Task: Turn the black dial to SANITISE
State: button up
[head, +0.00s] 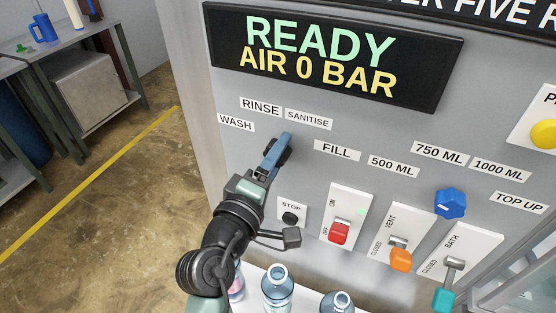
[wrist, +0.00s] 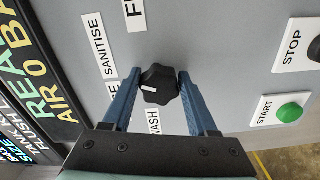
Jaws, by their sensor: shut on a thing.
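The black dial (wrist: 163,76) is a lobed knob on the grey panel, seen between my fingers in the wrist view. Its white mark points left and slightly down in that view, towards the partly hidden RINSE label (wrist: 112,92). The SANITISE label (wrist: 92,45) lies farther up, and the WASH label (wrist: 153,122) is below the dial. My gripper (wrist: 158,82) is shut on the dial, one blue finger on each side. In the head view my gripper (head: 277,150) covers most of the dial, below the SANITISE label (head: 308,119).
The display (head: 330,55) reads READY, AIR 0 BAR. A black STOP button (head: 290,218), red switch (head: 338,232), orange-tipped vent lever (head: 400,259) and blue knob (head: 450,203) are to the right. Bottles (head: 277,290) stand below. A green START button (wrist: 290,112) is near the dial.

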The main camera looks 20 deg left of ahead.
jog(key=shift+m, duration=0.3)
jog(key=o, duration=1.4)
jog(key=s+b, duration=0.1)
jog(key=s, duration=0.3)
jog(key=s+b, duration=0.1)
jog(key=s, duration=0.3)
jog(key=s+b, duration=0.1)
jog(key=s, duration=0.4)
jog(key=shift+a, duration=0.25)
